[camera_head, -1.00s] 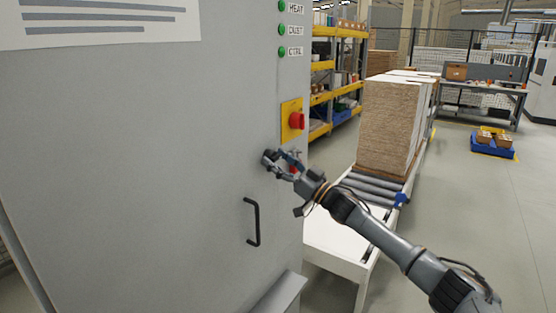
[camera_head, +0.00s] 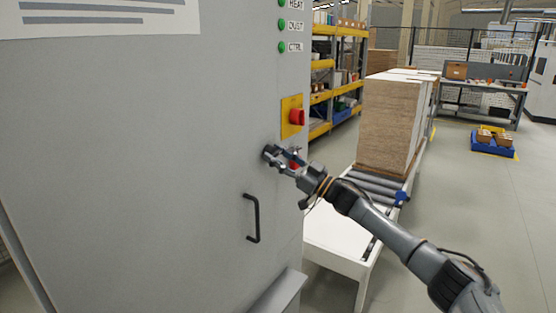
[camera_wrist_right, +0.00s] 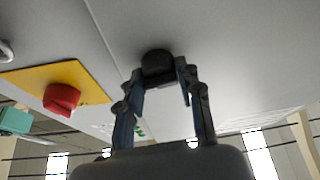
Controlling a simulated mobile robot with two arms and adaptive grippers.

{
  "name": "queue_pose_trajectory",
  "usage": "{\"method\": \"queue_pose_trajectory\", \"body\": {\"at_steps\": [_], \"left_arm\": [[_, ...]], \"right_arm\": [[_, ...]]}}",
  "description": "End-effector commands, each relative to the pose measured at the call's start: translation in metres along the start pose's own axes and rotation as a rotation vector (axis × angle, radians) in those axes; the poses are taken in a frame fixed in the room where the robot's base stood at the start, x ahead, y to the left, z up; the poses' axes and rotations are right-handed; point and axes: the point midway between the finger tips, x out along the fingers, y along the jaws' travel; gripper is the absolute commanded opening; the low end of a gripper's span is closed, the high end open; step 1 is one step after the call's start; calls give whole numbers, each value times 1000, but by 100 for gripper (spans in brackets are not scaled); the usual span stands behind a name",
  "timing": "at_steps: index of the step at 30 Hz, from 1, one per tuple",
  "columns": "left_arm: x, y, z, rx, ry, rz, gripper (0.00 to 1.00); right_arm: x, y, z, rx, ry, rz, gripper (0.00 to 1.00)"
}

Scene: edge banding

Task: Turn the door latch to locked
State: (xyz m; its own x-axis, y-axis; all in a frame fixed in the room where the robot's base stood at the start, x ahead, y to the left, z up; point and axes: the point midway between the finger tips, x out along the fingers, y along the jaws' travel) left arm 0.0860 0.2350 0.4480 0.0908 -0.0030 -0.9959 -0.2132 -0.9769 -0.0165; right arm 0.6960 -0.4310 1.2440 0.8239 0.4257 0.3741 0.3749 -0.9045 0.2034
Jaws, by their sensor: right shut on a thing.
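The grey cabinet door (camera_head: 130,150) fills the left of the head view. The door latch (camera_wrist_right: 158,65) shows in the right wrist view as a dark rounded knob on the grey panel. My right gripper (camera_head: 271,154) is at the door, above the black handle and below the yellow switch plate. In the wrist view, the right gripper's fingers (camera_wrist_right: 160,80) stand on both sides of the knob and are shut on it. The fingers hide most of the latch in the head view, so its exact angle is unclear. My left gripper is in neither view.
A red rotary switch (camera_head: 297,117) sits on a yellow plate (camera_head: 287,132) just above my gripper. A black door handle (camera_head: 256,219) is below it. A roller conveyor (camera_head: 376,186) with stacked boards (camera_head: 388,122) stands to the right. Open floor lies farther right.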

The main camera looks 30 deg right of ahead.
Motion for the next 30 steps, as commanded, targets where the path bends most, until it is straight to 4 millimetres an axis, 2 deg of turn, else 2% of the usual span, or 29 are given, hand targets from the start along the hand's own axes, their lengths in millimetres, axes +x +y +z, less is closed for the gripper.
{"method": "queue_pose_trajectory", "body": {"at_steps": [12,30], "left_arm": [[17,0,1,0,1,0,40],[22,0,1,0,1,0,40]], "right_arm": [[0,3,0,-362,2,-147,4],[2,5,-3,-886,2,-366,4]]}}
